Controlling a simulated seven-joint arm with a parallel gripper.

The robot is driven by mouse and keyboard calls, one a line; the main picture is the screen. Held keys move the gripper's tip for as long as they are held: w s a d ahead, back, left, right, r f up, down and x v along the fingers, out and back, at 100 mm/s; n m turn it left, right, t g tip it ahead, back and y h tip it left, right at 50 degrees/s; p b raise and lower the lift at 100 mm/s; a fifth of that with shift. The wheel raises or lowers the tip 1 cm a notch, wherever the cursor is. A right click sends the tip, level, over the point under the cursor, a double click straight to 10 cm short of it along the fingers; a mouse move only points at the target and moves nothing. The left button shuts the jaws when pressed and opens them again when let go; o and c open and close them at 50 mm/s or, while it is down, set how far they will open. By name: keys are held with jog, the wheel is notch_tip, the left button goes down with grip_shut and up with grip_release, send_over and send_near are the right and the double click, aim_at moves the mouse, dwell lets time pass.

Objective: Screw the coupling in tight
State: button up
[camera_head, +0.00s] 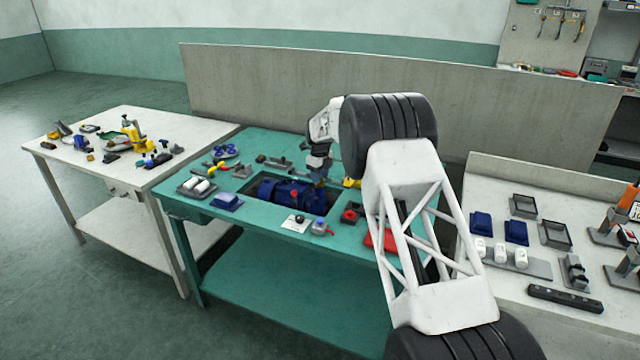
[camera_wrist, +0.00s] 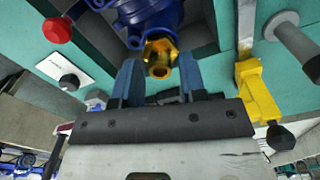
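The brass hex coupling (camera_wrist: 160,58) shows in the wrist view at the end of the blue pump (camera_wrist: 150,15), with its open bore facing the camera. It appears seated at the pump's port; how deep it sits cannot be told. My gripper (camera_wrist: 159,66) has its two blue fingers apart, one on each side of the coupling, with visible gaps and nothing held. In the head view the blue pump (camera_head: 285,192) lies in the recess of the green bench, and my gripper (camera_head: 319,180) is over its right end. The coupling is hidden there.
The green bench (camera_head: 262,270) carries a red-knobbed block (camera_head: 350,213), a yellow clamp, which shows in the wrist view (camera_wrist: 257,90), and a white plate with a black knob (camera_head: 298,222). A grey post (camera_wrist: 290,40) stands right of the gripper. White tables flank the bench.

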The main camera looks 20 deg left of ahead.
jog(key=shift+r, duration=1.85)
jog(key=shift+n, duration=0.3)
